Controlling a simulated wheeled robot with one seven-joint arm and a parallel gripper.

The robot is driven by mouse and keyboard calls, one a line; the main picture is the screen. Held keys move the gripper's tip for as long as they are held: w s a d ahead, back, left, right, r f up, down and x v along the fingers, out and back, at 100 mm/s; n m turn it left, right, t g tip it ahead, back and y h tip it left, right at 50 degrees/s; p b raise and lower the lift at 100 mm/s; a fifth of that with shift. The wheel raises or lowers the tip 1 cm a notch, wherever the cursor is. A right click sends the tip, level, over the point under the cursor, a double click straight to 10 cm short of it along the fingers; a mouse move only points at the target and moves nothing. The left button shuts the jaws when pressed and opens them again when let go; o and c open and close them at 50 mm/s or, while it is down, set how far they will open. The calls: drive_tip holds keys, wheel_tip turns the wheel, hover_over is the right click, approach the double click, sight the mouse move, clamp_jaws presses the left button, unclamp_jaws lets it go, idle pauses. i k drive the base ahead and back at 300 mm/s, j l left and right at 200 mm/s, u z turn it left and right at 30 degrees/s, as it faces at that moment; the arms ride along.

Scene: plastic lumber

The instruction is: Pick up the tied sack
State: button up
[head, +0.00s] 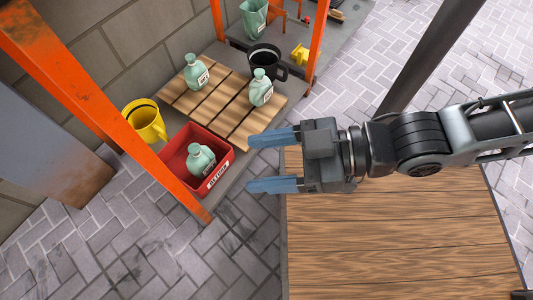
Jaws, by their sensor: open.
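No thing in the head view shows clearly as a tied sack. Three pale green, narrow-necked things with labels look like bottles, though they are small. One green bottle (201,160) stands in a red bin (219,177) at left. A second green bottle (195,72) and a third green bottle (261,88) stand on a slatted wooden pallet (215,108). My gripper (262,162) is open and empty. Its blue fingers point left, to the right of the red bin and apart from it in the picture.
An orange rack post (90,95) slants across the left, in front of the shelf. A dark pot (265,62) is behind the pallet. A bare wooden tabletop (400,240) lies below my arm. Paved floor is open at lower left.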

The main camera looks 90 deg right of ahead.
sight(261, 90)
drive_tip(key=k+l+z, duration=0.1)
drive_tip(key=k+z, duration=0.15)
drive_tip(key=z, duration=0.15)
drive_tip(key=k+l+z, duration=0.15)
drive_tip(key=z, duration=0.2)
drive_tip(key=k+l+z, duration=0.2)
drive_tip(key=z, duration=0.2)
drive_tip(key=k, duration=0.05)
